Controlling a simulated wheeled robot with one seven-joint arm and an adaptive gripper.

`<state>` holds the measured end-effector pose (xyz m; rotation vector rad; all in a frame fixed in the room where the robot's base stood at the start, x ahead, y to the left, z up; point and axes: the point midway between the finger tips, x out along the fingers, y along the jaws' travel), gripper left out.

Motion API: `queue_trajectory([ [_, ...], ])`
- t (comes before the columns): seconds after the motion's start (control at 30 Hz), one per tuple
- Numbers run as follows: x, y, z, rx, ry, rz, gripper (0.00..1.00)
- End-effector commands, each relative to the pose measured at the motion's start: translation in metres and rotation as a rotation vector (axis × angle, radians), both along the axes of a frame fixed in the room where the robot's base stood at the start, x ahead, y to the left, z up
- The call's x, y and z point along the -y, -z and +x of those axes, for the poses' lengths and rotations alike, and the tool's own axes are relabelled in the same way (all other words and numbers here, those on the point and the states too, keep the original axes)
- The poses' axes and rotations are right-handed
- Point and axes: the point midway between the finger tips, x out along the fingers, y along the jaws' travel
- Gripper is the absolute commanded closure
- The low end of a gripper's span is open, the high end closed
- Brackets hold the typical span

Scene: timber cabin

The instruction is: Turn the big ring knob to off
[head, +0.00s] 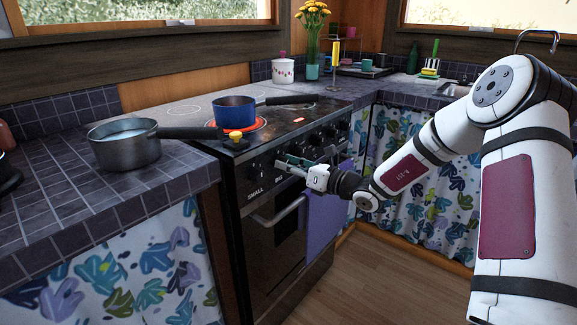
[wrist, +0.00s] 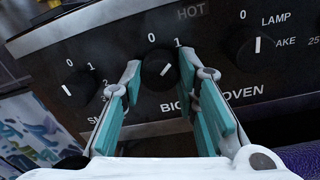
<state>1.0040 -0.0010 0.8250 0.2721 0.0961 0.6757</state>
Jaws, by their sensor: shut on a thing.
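The big ring knob (wrist: 161,70) is a round black dial in the middle of the wrist view, above the partly hidden word "BIG". Its white pointer line tilts up and right, towards the 1. My gripper (wrist: 160,72) is shut on this knob, one teal-padded finger on each side. In the head view my gripper (head: 283,163) reaches the front panel of the black stove (head: 270,185). A ring (head: 255,124) glows orange-red under a blue saucepan (head: 234,112).
The small ring knob (wrist: 77,90) is close on the left, and an oven knob (wrist: 255,48) is on the right. The oven handle (head: 277,219) juts out below my gripper. A grey pot (head: 124,148) stands on the tiled counter (head: 50,215). The wooden floor (head: 375,275) is clear.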

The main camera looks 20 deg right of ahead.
Motion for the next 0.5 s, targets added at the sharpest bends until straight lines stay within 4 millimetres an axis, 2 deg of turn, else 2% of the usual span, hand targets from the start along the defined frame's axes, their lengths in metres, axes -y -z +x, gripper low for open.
queue_trajectory([
  [0.27, -0.0001, 0.0003, 0.0001, 0.021, 0.000, -0.029, 0.99],
  [0.5, -0.0002, 0.0001, 0.0001, 0.102, -0.001, -0.140, 0.99],
])
